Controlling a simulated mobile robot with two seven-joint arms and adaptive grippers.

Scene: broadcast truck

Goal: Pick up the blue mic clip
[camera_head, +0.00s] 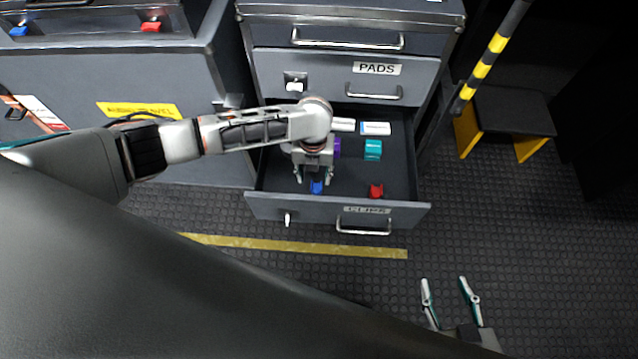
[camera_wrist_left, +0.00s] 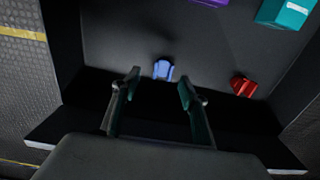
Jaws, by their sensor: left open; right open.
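The blue mic clip (camera_head: 316,187) lies on the floor of the open drawer labelled CLIPS (camera_head: 285,209), near its front wall. It also shows in the left wrist view (camera_wrist_left: 163,70), just beyond and between the fingertips. My left gripper (camera_head: 314,180) is open over the drawer, its fingers pointing down at the clip; in the wrist view its two fingers (camera_wrist_left: 158,85) are apart with nothing between them. I cannot tell the exact height above the clip. My right gripper (camera_head: 449,282) is open and empty, low at the right, away from the drawer.
A red clip (camera_head: 376,191) lies right of the blue one. A teal block (camera_head: 373,150), a purple item (camera_head: 337,148) and white boxes (camera_head: 375,128) sit farther back. The PADS drawer (camera_head: 330,75) above is closed. A yellow-edged step (camera_head: 505,115) stands at the right.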

